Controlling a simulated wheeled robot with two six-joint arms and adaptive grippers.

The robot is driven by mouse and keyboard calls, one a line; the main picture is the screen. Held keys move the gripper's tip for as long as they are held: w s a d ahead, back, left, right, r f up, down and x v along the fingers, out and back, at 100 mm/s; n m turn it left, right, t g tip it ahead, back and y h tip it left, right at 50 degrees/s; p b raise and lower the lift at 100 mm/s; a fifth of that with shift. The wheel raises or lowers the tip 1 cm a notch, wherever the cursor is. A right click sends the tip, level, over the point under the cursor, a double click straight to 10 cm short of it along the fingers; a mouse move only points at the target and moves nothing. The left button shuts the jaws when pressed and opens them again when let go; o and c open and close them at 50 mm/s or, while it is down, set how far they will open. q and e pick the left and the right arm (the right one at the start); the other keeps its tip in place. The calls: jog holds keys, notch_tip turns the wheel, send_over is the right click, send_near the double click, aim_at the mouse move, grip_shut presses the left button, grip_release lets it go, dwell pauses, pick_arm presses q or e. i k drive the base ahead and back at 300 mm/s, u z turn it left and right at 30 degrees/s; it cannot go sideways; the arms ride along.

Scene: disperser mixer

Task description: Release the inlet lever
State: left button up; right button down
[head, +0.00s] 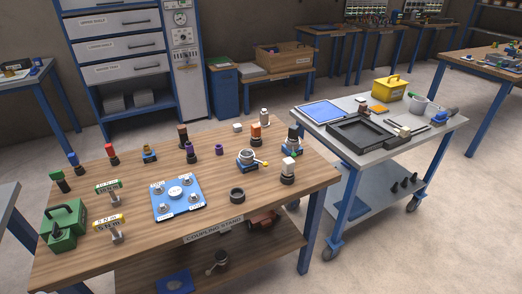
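A blue-based fitting with a round metal body (246,158) stands on the wooden bench, right of its middle. A small yellow-tipped lever (261,163) sticks out from its right side. No readable label marks it as the inlet lever, and its latch state is too small to tell. A similar blue-based fitting (293,139) with a dark top stands behind it to the right. A white-topped dark fitting (288,172) stands in front to the right. Neither of my grippers is in view.
The wooden bench (140,247) also holds a blue plate (178,197), a green box (64,226), a dark ring (237,195) and several coloured fittings. A grey cart (436,138) with a black tray (361,137) stands to the right. Floor at lower right is clear.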

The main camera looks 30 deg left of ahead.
aim_at(294, 154)
jog(key=u, duration=0.55)
jog(key=i, duration=0.65)
jog(key=u, duration=0.5)
